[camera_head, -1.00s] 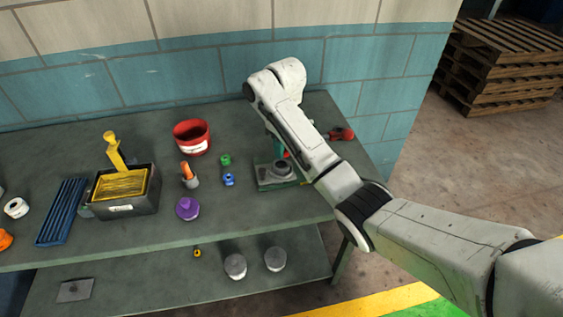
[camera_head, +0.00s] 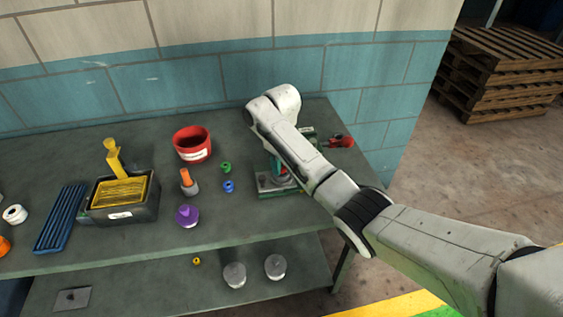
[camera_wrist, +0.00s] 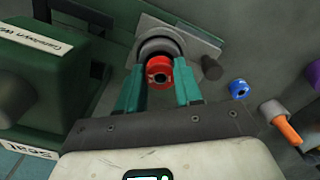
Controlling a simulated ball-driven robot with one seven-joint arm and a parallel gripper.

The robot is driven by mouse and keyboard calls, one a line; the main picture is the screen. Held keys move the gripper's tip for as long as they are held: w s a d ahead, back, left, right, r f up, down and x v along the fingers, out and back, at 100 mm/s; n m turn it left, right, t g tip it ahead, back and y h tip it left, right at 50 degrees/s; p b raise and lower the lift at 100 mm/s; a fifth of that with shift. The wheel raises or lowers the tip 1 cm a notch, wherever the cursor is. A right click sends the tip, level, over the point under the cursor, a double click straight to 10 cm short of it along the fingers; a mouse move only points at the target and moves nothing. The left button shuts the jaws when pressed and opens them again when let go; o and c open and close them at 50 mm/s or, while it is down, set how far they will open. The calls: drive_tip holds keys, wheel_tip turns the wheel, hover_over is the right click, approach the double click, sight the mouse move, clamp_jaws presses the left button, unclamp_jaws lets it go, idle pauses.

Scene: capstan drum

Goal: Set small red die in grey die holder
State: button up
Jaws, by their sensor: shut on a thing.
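The small red die (camera_wrist: 159,72) is between the teal fingers of my gripper (camera_wrist: 160,85), which is shut on it. In the wrist view it overlaps the near edge of the round grey die holder (camera_wrist: 160,32). I cannot tell whether it touches the holder or hangs above it. The holder sits on a light grey plate at the foot of a green machine. In the head view, my arm and gripper hide most of the holder.
A green machine body (camera_wrist: 48,85) stands close to my gripper. Blue (camera_head: 229,186) and green (camera_head: 226,167) rings, an orange-topped piece (camera_head: 187,181), a purple piece (camera_head: 187,216) and a red tub (camera_head: 192,145) stand left of the holder. Bare bench lies between.

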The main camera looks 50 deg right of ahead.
drive_tip(key=shift+f, duration=0.15)
drive_tip(key=o, duration=1.1)
wheel_tip(320, 180, up, 13)
drive_tip(key=p, duration=0.5)
drive_tip(key=shift+f, duration=0.15)
